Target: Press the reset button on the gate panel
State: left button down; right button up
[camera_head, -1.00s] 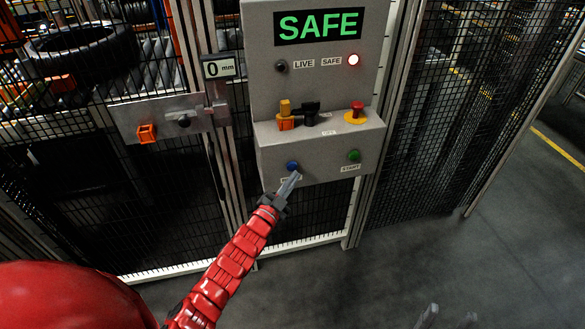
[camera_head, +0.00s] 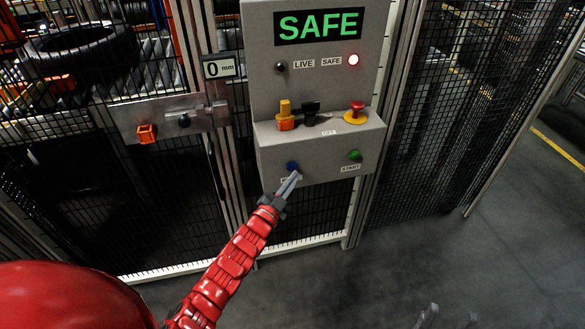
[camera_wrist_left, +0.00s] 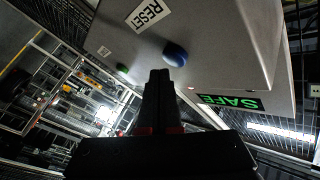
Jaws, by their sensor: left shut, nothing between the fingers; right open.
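The grey gate panel (camera_head: 270,60) shows a green SAFE sign (camera_head: 319,26). The blue reset button (camera_head: 292,166) is on the lower left of its front box. It also shows in the left wrist view (camera_wrist_left: 175,54), beside the RESET label (camera_wrist_left: 147,14). My left gripper (camera_head: 295,176) is shut and empty, its tips just below the blue button in the head view. In the left wrist view the fingertips (camera_wrist_left: 160,73) lie close to the button; I cannot tell whether they touch. My right gripper (camera_head: 447,318) is open at the bottom edge, mostly cut off.
A green START button (camera_head: 354,155) is right of the blue one. Above are a red mushroom button (camera_head: 357,108) and an orange key piece (camera_head: 285,116). A latch plate (camera_head: 165,117) is on the mesh gate at left. The floor at right is clear.

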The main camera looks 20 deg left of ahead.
dwell(0.3)
pick_arm(q)
jog(key=shift+w+a+b, duration=0.2)
jog(key=shift+w+b, duration=0.15)
jog(key=shift+w+a+b, duration=0.25)
jog(key=shift+w+b, duration=0.1)
jog(key=shift+w, duration=0.05)
dwell(0.7)
jog(key=shift+s, duration=0.1)
jog(key=shift+s+d, duration=0.45)
jog(key=shift+s, duration=0.2)
jog(key=shift+s+d+p, duration=0.3)
jog(key=shift+s+d, duration=0.4)
jog(key=shift+s, duration=0.35)
jog(key=shift+s+d+p, duration=0.25)
jog(key=shift+s+d, duration=0.45)
jog(key=shift+s, duration=0.3)
